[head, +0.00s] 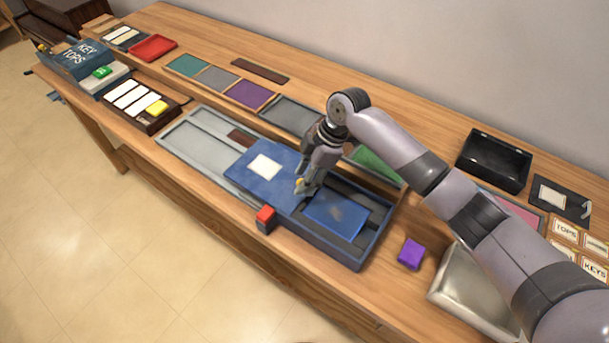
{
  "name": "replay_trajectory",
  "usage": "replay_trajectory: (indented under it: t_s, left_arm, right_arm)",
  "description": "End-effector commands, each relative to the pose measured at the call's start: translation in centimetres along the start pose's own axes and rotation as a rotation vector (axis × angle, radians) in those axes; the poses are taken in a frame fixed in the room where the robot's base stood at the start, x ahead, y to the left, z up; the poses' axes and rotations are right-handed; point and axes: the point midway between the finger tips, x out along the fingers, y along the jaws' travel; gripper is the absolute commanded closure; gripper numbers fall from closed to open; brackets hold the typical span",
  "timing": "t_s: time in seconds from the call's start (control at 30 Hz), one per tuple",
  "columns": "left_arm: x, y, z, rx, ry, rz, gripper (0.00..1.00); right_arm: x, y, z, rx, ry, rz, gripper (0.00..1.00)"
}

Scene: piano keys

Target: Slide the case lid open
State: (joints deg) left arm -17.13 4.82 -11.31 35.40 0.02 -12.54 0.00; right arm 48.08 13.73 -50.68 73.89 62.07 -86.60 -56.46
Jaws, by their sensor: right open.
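The dark blue case (376,238) sits on the table in the middle of the head view. Its blue lid (240,174), with a white square on top, lies to the left and partly over a grey framed tray (190,140). The case's right part is uncovered and shows a brighter blue panel (338,213) inside. My right gripper (303,190) is open and points down at the lid's right end, by a small yellow piece. Whether its fingers touch the lid cannot be told. My left gripper is not in view.
A red block (265,219) stands at the front edge of the case. A purple block (411,254) and a metal tray (468,288) lie to the right. Coloured mats (250,94) and a black box (494,160) lie behind. A key holder (140,107) stands left.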

Motion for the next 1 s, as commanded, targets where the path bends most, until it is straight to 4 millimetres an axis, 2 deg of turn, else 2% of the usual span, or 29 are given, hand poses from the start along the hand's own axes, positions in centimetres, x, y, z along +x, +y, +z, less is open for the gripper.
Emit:
replay_trajectory:
  t_s: [0.17,0.4,0.6,0.73,1.0]
  left_arm:
    - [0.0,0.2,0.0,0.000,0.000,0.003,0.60]
    - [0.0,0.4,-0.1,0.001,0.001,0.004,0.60]
    - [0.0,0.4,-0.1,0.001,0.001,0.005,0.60]
    - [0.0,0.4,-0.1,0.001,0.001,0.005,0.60]
    - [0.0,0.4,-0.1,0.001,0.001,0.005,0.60]
  right_arm:
    - [-2.6,0.1,0.1,-0.001,-0.001,0.006,0.59]
    - [-7.8,0.1,0.0,-0.001,0.000,0.006,0.59]
    - [-10.8,0.1,0.0,-0.001,0.000,0.004,0.59]
    - [-11.7,0.0,0.0,0.000,0.000,0.002,0.59]
    - [-11.8,0.0,0.0,0.000,0.000,0.002,0.59]
